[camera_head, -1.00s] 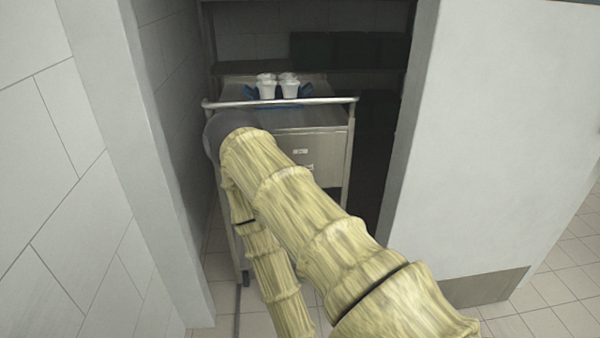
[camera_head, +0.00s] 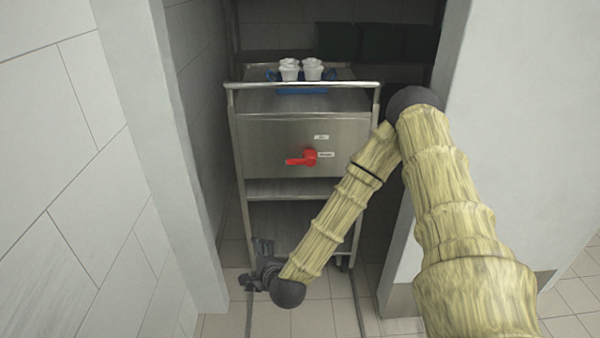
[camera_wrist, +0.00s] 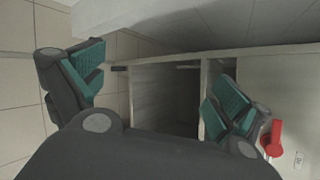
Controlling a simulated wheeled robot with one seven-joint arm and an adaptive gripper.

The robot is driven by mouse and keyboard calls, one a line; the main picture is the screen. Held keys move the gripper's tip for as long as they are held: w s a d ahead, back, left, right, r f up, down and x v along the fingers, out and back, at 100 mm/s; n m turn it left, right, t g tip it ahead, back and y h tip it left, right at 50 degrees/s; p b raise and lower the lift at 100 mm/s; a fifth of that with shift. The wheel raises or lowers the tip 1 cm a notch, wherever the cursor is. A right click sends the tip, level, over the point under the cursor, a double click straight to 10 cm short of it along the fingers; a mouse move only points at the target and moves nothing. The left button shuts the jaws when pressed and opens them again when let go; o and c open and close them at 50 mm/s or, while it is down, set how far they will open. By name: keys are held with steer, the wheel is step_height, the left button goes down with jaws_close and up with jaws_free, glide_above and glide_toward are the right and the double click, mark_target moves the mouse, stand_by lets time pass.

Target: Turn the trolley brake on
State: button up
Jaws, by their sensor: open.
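The trolley (camera_head: 262,135) is a steel cart with a top rail, standing in a narrow recess. A red lever (camera_head: 302,159) sits on its front panel, its handle pointing left, beside two small white labels (camera_head: 321,137). I cannot tell from this whether the lever is the brake. My gripper (camera_head: 250,265) is low in front of the trolley, below and left of the lever, and apart from it. In the wrist view my gripper (camera_wrist: 158,75) is open and empty between its green-padded fingers. The red lever (camera_wrist: 273,138) shows there at the right, outside the fingers.
White cups (camera_head: 300,70) stand on a blue tray (camera_head: 303,90) on the trolley top. A wall (camera_head: 160,150) closes the left side, and a pale partition (camera_head: 530,120) closes the right. Dark shelves (camera_head: 385,42) lie behind. The tiled floor in front shows no loose objects.

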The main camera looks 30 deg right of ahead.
steer(key=w+d+r+m+t+h+b, duration=0.1)
steer(key=w+d+r+m+t+h, duration=0.1)
steer(key=w+d+r+m+h, duration=0.4)
steer(key=m+h+b, duration=0.1)
steer(key=m+h, duration=0.3)
steer(key=m, duration=0.8)
glide_toward(300, 162)
steer(key=shift+t, duration=0.4)
steer(key=x, duration=1)
steer(key=shift+w+d+f, duration=0.25)
steer(key=shift+d+f, duration=0.05)
steer(key=shift+d, duration=0.05)
steer(key=shift+c, duration=0.2)
steer(key=c, duration=1.3)
